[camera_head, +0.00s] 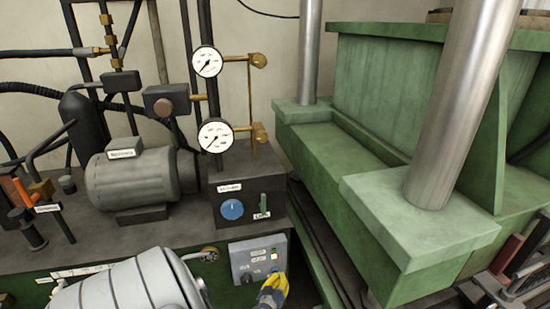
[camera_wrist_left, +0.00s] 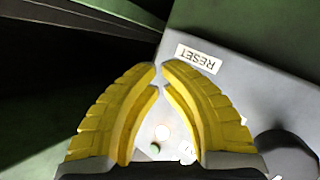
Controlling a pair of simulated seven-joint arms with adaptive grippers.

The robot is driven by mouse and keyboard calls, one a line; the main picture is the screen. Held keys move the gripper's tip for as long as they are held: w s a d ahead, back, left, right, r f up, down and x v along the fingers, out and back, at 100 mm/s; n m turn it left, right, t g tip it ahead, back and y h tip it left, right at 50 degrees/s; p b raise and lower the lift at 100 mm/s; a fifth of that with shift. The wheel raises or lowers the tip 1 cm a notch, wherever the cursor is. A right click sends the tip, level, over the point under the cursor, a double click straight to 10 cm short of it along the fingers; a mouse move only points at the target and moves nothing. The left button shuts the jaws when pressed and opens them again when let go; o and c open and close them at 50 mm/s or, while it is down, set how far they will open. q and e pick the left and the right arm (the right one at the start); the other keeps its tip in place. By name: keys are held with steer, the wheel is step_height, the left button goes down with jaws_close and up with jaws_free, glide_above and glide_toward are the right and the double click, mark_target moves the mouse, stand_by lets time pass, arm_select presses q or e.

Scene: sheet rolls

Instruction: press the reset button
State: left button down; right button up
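The reset button itself cannot be made out. A white label reading RESET (camera_wrist_left: 198,58) shows upside down in the left wrist view, on the face of a grey control box (camera_head: 240,258). My left gripper (camera_head: 275,275) has yellow fingers and is in front of the box's lower right part in the head view. Its fingertips (camera_wrist_left: 159,67) are nearly together beside the label, with nothing seen held. The fingers cover part of the panel, and contact with it cannot be told. My right gripper is not in view.
The box also carries a dark knob (camera_head: 245,279) and a small pale light (camera_head: 274,255). Above it stands a dark unit with a blue dial (camera_head: 232,209). A motor (camera_head: 138,178) and gauges are to the left; a green press frame (camera_head: 405,225) is to the right.

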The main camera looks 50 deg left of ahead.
arm_select(q)
steer(key=shift+w+a, duration=0.2)
steer(key=shift+a, duration=0.3)
stand_by(0.7)
steer(key=shift+d, duration=0.2)
steer(key=shift+s+d, duration=0.4)
steer(key=shift+d, duration=0.3)
steer(key=shift+d, duration=0.1)
steer(key=shift+s+d, duration=0.35)
steer(key=shift+d, duration=0.4)
steer(key=shift+s+d, duration=0.3)
steer(key=shift+d, duration=0.4)
steer(key=shift+s+d, duration=0.35)
steer(key=shift+d, duration=0.4)
